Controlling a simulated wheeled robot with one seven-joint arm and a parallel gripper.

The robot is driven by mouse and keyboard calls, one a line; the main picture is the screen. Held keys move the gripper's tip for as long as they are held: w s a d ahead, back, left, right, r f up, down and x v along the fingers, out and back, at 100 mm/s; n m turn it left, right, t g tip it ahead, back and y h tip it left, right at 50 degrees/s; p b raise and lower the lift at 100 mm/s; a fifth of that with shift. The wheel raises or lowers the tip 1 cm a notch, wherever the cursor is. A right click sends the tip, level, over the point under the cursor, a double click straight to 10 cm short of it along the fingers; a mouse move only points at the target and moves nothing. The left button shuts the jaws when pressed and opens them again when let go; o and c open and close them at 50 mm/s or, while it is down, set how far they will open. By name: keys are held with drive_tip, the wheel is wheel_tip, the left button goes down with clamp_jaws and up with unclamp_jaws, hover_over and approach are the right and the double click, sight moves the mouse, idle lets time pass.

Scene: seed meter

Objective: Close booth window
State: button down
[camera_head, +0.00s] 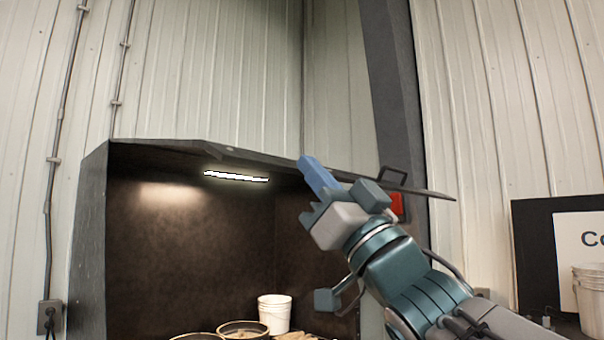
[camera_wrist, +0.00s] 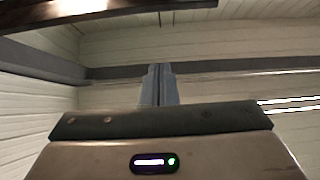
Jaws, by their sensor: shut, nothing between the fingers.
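The booth (camera_head: 90,240) is a dark, open-fronted box with a lit inside. A thin dark panel, seen almost edge-on, juts out along its top; it looks like the booth window (camera_head: 432,193), swung up and open. A dark loop handle (camera_head: 392,174) stands on its upper side near the right end. My gripper (camera_head: 306,160) is shut and empty, its blue fingers pointing up and left across the panel's edge, left of the handle. I cannot tell whether they touch it. In the wrist view the shut fingertips (camera_wrist: 160,68) point up; no handle is recognisable there.
Inside the booth are a white bucket (camera_head: 273,314) and round tubs (camera_head: 243,330). A strip light (camera_head: 236,176) glows under its top. A dark column (camera_head: 393,90) rises behind the window. A black-framed sign (camera_head: 532,255) and another white bucket (camera_head: 590,300) stand at right.

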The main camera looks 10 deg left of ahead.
sight(276, 163)
drive_tip(key=p+x, duration=0.4)
drive_tip(key=x, duration=0.5)
drive_tip(key=f, duration=0.1)
drive_tip(key=a+f, duration=0.1)
drive_tip(key=w+f, duration=0.1)
drive_tip(key=f, duration=0.1)
drive_tip(key=shift+a, duration=0.15)
